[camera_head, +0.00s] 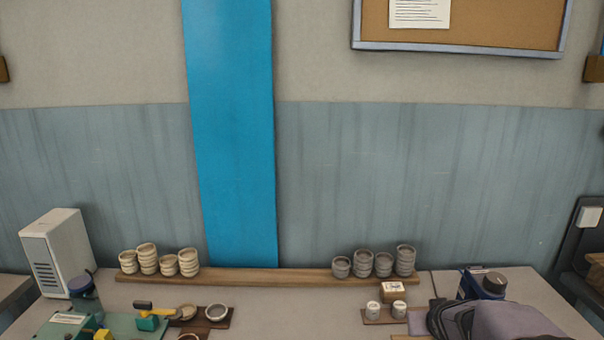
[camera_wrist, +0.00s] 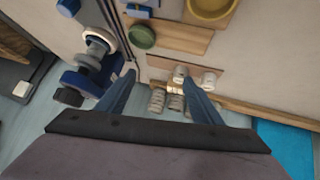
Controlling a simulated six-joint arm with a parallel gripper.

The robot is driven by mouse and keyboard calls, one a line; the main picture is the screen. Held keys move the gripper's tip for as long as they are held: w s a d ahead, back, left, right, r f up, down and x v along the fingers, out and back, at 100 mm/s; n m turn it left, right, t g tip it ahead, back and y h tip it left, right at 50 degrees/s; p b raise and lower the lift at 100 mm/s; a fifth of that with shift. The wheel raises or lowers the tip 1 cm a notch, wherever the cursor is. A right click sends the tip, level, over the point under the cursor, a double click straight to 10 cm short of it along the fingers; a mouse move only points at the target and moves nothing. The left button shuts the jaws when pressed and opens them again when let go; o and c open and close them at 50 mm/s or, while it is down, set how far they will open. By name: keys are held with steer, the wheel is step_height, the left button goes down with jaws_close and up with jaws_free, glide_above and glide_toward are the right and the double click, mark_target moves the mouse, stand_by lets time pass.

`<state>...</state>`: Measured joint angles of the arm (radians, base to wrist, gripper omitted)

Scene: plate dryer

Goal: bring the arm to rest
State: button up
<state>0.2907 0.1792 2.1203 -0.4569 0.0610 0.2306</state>
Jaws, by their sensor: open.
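My gripper (camera_wrist: 156,74) shows in the wrist view with its two blue fingers spread apart. The space between the fingers is empty, and I see no object held. Beyond the fingertips lie the table, small white jars (camera_wrist: 209,79) and stacked grey cups (camera_wrist: 157,101). In the head view, a grey-mauve part of my arm (camera_head: 515,322) shows at the lower right, over the table's right side. The fingers cannot be made out in that view.
A wooden shelf strip (camera_head: 290,278) along the wall carries cream cups (camera_head: 147,258) and grey cups (camera_head: 363,263). A blue device (camera_head: 486,284) stands close to my arm. A white box (camera_head: 60,250) stands at left. The table's middle is mostly bare.

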steer(key=s+a+f+g, duration=0.1)
steer(key=s+a, duration=0.2)
steer(key=s, duration=0.1)
steer(key=s+a+f+g+y, duration=0.1)
steer(key=s+a+f+g, duration=0.1)
steer(key=s, duration=0.3)
steer(key=s+a+f+g, duration=0.1)
steer(key=s+a+f, duration=0.1)
steer(key=s+a, duration=0.2)
steer(key=shift+s+a+f+g+y+p, duration=0.1)
steer(key=shift+s+g+y+p, duration=0.1)
steer(key=shift+s, duration=0.2)
steer(key=shift+s+f+g+y+p, duration=0.1)
steer(key=shift+s+g+p, duration=0.1)
steer(key=shift+s, duration=0.15)
steer(key=s+a+g, duration=0.1)
steer(key=s+a, duration=0.1)
steer(key=s, duration=0.2)
steer(key=s+a+f+g+y, duration=0.1)
steer(key=s+a, duration=0.1)
steer(key=s, duration=0.2)
steer(key=s+a+f+g, duration=0.1)
steer(key=s+a, duration=0.1)
steer(key=s, duration=0.2)
steer(key=shift+s+n+g+p, duration=0.3)
steer(key=shift+s+n+g, duration=0.05)
steer(key=shift+n+g, duration=0.05)
step_height(320, 180, up, 17)
steer(key=p, duration=1.7)
